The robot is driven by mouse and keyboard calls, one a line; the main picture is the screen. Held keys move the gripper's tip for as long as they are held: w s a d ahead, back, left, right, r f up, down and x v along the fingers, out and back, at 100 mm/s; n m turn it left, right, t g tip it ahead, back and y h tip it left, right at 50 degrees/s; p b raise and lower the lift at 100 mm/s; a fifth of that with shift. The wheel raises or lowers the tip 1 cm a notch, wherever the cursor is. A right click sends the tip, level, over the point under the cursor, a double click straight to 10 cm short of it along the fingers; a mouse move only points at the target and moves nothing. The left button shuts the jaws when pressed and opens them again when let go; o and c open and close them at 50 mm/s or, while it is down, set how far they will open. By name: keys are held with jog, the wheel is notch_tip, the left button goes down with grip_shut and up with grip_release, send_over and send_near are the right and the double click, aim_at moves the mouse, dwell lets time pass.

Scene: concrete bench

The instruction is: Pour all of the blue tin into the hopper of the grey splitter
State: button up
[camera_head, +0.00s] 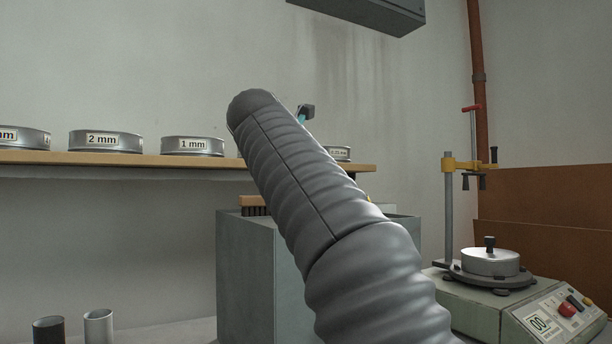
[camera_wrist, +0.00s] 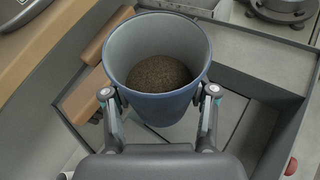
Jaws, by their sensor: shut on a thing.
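The blue tin (camera_wrist: 165,112) is in the wrist view, with brown grains (camera_wrist: 158,74) lying low inside it. My gripper (camera_wrist: 159,92) is shut on the tin, one finger on each side of its wall. The tin looks about upright, its mouth open to the camera. The grey splitter (camera_head: 245,280) stands behind my arm in the head view. It also shows below and around the tin in the wrist view (camera_wrist: 262,62). My arm hides the tin and most of the splitter's top in the head view. The tin covers part of the splitter in the wrist view.
A wooden brush (camera_head: 256,202) lies on the splitter's left side. A wooden shelf (camera_head: 60,159) behind holds several labelled sieves (camera_head: 106,142). A machine with a lidded pan (camera_head: 490,262) stands right. Two small cups (camera_head: 99,327) stand lower left. A grey cabinet (camera_head: 365,14) hangs above.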

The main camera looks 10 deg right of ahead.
jog(key=m, duration=0.1)
jog(key=a+m+t+y, duration=0.1)
jog(key=m, duration=0.1)
jog(key=shift+w+a+r+t, duration=0.1)
jog(key=shift+w+t, duration=0.2)
jog(key=shift+w, duration=0.05)
jog(key=m, duration=0.1)
jog(key=m+t+y, duration=0.1)
jog(key=shift+w+a+m, duration=0.2)
jog(key=shift+a+m, duration=0.05)
jog(key=shift+m, duration=0.15)
jog(key=shift+w+a+f+m+t+y+b, duration=0.1)
jog(key=shift+f+m+t+y+b, duration=0.25)
jog(key=shift+b, duration=0.3)
jog(key=shift+r, duration=0.1)
jog(key=shift+f+m+t+b, duration=0.25)
jog(key=shift+m+t+b, duration=0.25)
jog(key=shift+m+b, duration=0.8)
jog(key=shift+f+m+t+b, duration=0.25)
jog(key=shift+m+t+b, duration=0.3)
jog(key=shift+b, duration=1.35)
jog(key=shift+d+m+b, duration=0.2)
jog(key=shift+m+b, duration=0.3)
